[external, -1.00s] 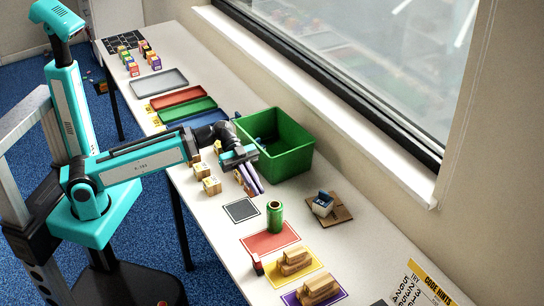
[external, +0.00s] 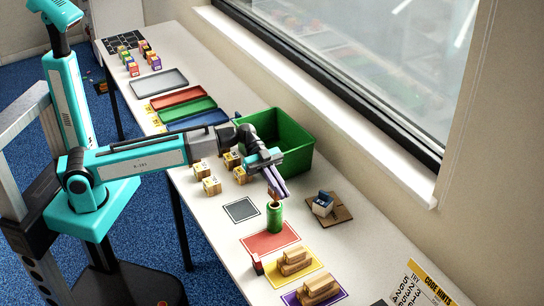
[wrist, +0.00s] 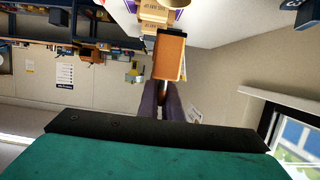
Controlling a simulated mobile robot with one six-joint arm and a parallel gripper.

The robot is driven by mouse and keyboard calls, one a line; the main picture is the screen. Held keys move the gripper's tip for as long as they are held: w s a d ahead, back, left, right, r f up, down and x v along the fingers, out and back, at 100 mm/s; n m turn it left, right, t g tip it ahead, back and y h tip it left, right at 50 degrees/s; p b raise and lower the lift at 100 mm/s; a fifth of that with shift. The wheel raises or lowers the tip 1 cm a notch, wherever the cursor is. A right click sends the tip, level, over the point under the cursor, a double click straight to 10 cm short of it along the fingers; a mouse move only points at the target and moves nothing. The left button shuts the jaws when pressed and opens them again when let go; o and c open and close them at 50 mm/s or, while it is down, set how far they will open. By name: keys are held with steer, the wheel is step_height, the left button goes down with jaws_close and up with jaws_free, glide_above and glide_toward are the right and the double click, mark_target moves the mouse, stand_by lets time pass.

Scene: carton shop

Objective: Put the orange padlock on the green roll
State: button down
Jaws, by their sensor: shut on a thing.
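The orange padlock (wrist: 169,57) is in the wrist view, at the tips of my dark fingers, with its shackle end toward them. In the external view the padlock (external: 274,198) is small and partly hidden by my fingers. My gripper (external: 278,190) is shut on it, fingers pointing down. The green roll (external: 275,217) stands upright at the back edge of the red mat. The padlock is right over the roll's top; I cannot tell whether they touch.
Wooden blocks stand on the yellow mat (external: 272,270) and the purple mat (external: 290,299). A brown board (external: 342,214) with a small blue-and-white item is right of the roll. The green bin (external: 296,160) is behind my gripper. The dark grey mat (external: 241,210) is bare.

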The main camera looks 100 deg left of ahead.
stand_by(0.4)
step_height(320, 180, down, 4)
steer(key=shift+r+p, duration=0.25)
steer(key=shift+p, duration=0.5)
steer(key=shift+f, duration=0.15)
steer(key=c, duration=1.9)
jaws_free()
steer(key=shift+c, duration=0.2)
steer(key=b+v, duration=0.3)
steer(key=v, duration=0.9)
